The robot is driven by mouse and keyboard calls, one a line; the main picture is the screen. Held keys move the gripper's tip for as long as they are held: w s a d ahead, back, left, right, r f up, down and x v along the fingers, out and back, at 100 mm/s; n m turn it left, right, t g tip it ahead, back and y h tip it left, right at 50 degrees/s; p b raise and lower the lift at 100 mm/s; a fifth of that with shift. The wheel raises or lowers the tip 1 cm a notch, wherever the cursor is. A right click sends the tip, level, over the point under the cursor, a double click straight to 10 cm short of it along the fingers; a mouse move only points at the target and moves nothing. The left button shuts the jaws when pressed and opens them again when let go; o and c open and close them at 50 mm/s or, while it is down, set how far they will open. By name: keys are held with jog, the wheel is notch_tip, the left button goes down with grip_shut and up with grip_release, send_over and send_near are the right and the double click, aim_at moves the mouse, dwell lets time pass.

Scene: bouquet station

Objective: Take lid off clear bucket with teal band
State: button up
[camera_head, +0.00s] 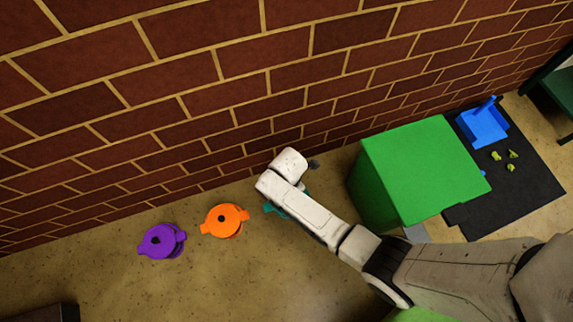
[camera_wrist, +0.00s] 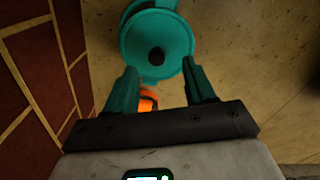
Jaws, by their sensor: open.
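A round teal lid (camera_wrist: 178,35) with a dark knob (camera_wrist: 156,56) lies just beyond my fingertips in the wrist view. A curved teal edge shows past the lid at the top; the clear bucket's wall is not discernible. In the head view my arm hides most of this spot; a bit of teal (camera_head: 270,208) shows beside it, and I cannot tell whether it is lid or finger.
An orange-lidded bucket (camera_head: 225,220) and a purple-lidded one (camera_head: 161,241) stand to the left. A brick wall (camera_head: 200,100) runs close behind. A large green box (camera_head: 420,165) stands right of my arm, near a black mat (camera_head: 540,185) with a blue dustpan-like object (camera_head: 482,126).

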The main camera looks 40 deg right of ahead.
jog(key=f+b, duration=0.2)
jog(key=f, duration=0.1)
jog(key=f+b, duration=0.1)
jog(key=shift+w+a+f, duration=0.1)
jog(key=shift+w+f, duration=0.15)
jog(key=shift+f, duration=0.1)
jog(key=shift+c, duration=0.5)
grip_shut()
